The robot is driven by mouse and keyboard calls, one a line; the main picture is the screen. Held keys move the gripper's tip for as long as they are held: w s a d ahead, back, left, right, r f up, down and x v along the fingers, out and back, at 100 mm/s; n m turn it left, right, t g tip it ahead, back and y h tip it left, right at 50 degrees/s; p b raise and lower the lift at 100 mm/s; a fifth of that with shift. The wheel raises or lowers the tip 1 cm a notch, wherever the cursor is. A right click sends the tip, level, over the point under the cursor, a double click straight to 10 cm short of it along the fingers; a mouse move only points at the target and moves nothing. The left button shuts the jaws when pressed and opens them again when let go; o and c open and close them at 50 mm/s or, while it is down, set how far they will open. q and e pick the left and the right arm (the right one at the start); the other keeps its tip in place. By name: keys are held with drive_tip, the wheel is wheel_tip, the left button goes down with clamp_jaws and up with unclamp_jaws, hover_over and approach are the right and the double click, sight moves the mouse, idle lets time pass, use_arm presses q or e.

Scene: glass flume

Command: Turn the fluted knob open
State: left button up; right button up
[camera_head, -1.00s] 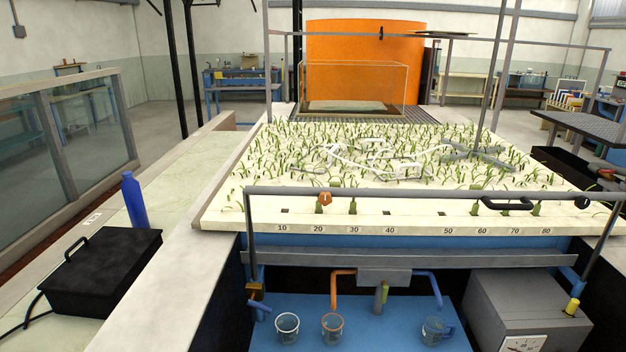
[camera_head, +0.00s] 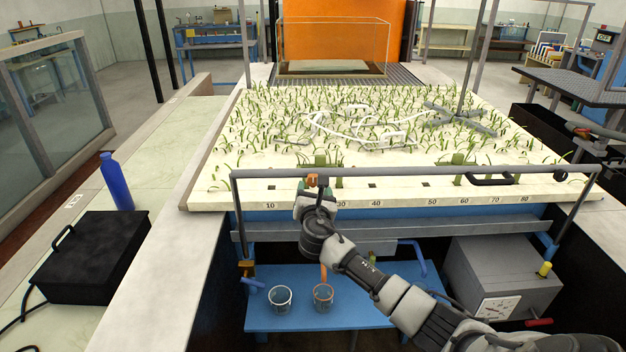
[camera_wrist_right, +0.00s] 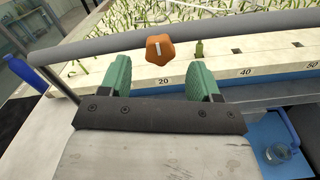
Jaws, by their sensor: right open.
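The orange fluted knob (camera_wrist_right: 160,49) sits on the grey front rail and bears a white line that looks upright in the right wrist view. In the head view the knob (camera_head: 312,180) is partly hidden by my right gripper (camera_head: 317,190). In the right wrist view my right gripper (camera_wrist_right: 160,76) is open, its two green fingers apart. The knob shows beyond the fingertips, roughly midway between them, with nothing held. I cannot tell whether a finger touches it. My left gripper is not in view.
The grey rail (camera_head: 420,171) runs along the planted sand bed (camera_head: 250,196), whose edge bears numbers. Below, glass cups (camera_head: 280,298) stand on a blue shelf (camera_head: 262,318). A blue bottle (camera_head: 116,182) and black case (camera_head: 90,258) are left.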

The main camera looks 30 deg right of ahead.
sight(313, 183)
drive_tip(key=shift+x, duration=2.2)
drive_tip(key=shift+c, duration=0.4)
drive_tip(key=c, duration=0.9)
drive_tip(key=shift+o, duration=0.2)
